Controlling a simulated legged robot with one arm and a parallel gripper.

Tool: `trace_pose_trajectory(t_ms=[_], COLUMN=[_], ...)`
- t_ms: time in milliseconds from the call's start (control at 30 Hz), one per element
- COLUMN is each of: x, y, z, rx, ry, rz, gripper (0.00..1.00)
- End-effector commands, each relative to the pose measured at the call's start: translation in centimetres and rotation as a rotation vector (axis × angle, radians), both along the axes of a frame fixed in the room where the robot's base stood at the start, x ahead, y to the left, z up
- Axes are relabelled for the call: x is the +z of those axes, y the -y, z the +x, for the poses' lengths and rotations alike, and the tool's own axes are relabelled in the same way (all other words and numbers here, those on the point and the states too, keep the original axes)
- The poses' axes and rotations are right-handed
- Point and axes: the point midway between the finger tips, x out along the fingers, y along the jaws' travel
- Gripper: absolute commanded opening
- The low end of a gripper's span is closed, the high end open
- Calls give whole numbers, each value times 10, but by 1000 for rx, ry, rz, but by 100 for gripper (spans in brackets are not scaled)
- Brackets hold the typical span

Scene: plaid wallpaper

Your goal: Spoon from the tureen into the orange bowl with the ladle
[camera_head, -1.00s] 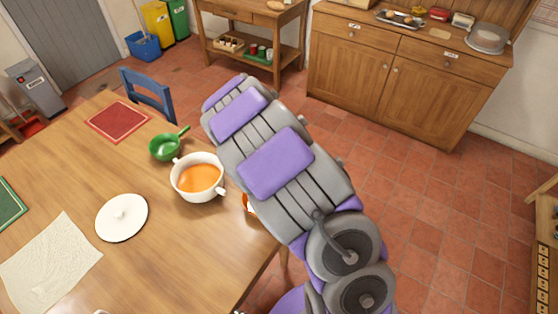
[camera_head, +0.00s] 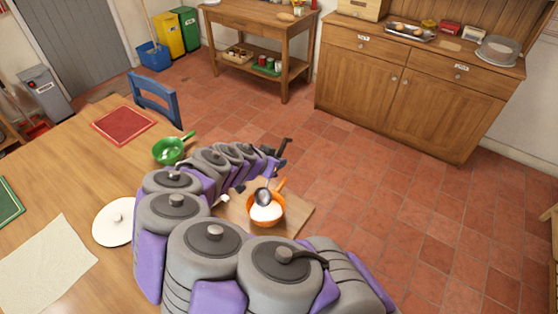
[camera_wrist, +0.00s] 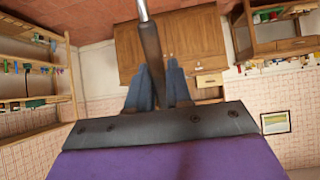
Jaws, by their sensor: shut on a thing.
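The orange bowl (camera_head: 270,222), pale inside, stands near the table corner in the head view. The ladle (camera_head: 264,196) has its metal scoop over this bowl; whether it touches or holds soup I cannot tell. My gripper (camera_head: 275,163) is above and behind the bowl, partly hidden by my arm. In the wrist view my gripper (camera_wrist: 158,88) is shut on the ladle's dark handle (camera_wrist: 151,45), with a metal shaft beyond it. The white tureen is mostly hidden behind my arm; only a small white part (camera_head: 222,200) shows, perhaps its handle.
A green pan (camera_head: 170,151) stands left of my gripper. Floor right of the table is clear.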

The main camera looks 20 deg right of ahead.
Motion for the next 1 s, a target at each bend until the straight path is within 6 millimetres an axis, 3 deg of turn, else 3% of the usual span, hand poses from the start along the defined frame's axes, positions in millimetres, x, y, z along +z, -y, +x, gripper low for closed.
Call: trace_pose_trajectory(t_ms=[433,1000], x=[11,15], y=[-15,7], z=[-10,4], rx=[3,-3], ry=[93,-54], rz=[-143,84], gripper=[0,0])
